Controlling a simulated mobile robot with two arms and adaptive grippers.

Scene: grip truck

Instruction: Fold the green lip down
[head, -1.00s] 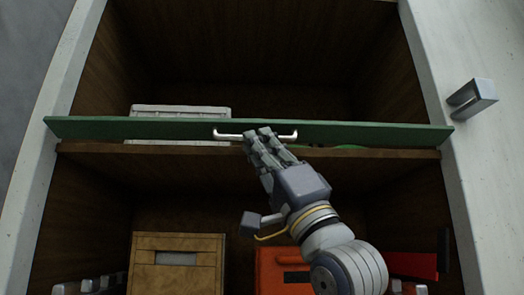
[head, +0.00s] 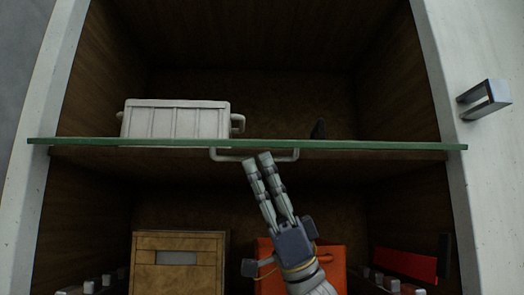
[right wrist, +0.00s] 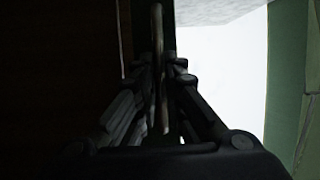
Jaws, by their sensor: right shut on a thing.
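The green lip (head: 370,146) runs across the front of the middle shelf in the head view. It shows almost edge-on, as a thin, nearly level strip. A pale handle (head: 229,155) hangs at its middle, just below the strip. My right gripper (head: 257,162) reaches up from below and is shut on the handle. In the right wrist view, my right gripper (right wrist: 165,95) has the handle (right wrist: 157,45) between its fingers, and green shows at the right edge. The view there is dark. My left gripper is not in view.
A white crate (head: 178,122) stands on the shelf behind the lip. Below are a tan box (head: 178,270), an orange container (head: 330,262) and a red item (head: 405,264). A metal handle (head: 485,99) juts from the white wall at right.

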